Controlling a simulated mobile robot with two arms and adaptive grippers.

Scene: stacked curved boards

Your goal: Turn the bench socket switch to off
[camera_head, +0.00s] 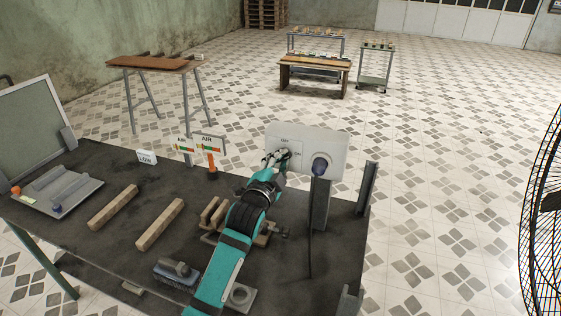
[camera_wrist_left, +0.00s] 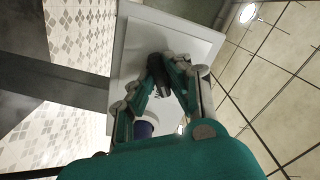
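The bench socket panel (camera_head: 335,143) is a light grey box on a post at the bench's back right edge, with small lettering on its face. A round blue socket (camera_head: 319,165) is on its right part; it also shows in the wrist view (camera_wrist_left: 145,128). My left gripper (camera_head: 277,157) is at the panel's left part and covers the switch in the head view. In the wrist view its fingers converge at the panel face, on a dark switch handle (camera_wrist_left: 156,72). The handle's exact angle is hard to read. My right gripper is out of view.
The dark bench (camera_head: 90,230) holds two wooden bars (camera_head: 160,224), a brush (camera_head: 176,273), small signs (camera_head: 209,144) and a grey tray (camera_head: 62,190). A dark post (camera_head: 367,188) stands right of the panel. A fan cage (camera_head: 545,210) is at far right.

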